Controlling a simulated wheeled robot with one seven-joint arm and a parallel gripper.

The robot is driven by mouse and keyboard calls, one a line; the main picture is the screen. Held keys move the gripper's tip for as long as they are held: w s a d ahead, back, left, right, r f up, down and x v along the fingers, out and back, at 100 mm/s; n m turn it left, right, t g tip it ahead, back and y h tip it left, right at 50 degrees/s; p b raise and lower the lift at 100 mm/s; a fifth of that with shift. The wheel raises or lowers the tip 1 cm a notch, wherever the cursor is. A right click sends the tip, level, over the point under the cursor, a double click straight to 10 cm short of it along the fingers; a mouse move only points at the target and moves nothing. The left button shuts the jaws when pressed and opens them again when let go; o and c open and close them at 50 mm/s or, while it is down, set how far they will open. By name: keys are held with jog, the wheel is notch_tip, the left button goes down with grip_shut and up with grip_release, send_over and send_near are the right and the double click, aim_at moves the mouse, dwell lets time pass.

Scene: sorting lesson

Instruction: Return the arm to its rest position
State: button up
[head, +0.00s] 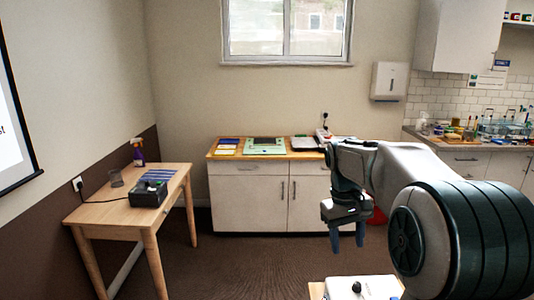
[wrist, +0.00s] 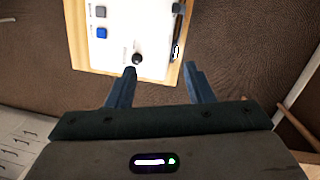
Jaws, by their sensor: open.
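My gripper (head: 347,238) hangs at the right of the middle in the head view, with its blue-grey fingers pointing down. In the wrist view my gripper (wrist: 160,84) shows two fingers spread apart with nothing between them. My arm is bent, with its large dark joint filling the right of the head view. Below the fingers is a white panel box (wrist: 122,40) with square buttons and a black knob (wrist: 137,59), standing on a wooden top. The panel box (head: 362,288) also shows at the bottom edge of the head view. The gripper is apart from it.
A wooden table (head: 100,213) with a black device (head: 148,194) stands at the left. A white cabinet (head: 250,202) with a wooden top stands at the back under the window. A counter (head: 470,146) with several items is at the back right. The floor between is clear.

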jog(key=s+a+f+m+t, duration=0.1)
jog(key=s+a+f+t, duration=0.1)
jog(key=s, duration=0.9)
jog(key=s+a+f+m+t+y, duration=0.1)
jog(key=s+a+f+t, duration=0.1)
jog(key=s, duration=0.9)
jog(key=shift+f, duration=0.65)
jog(key=shift+c, duration=1.2)
jog(key=shift+d, duration=0.1)
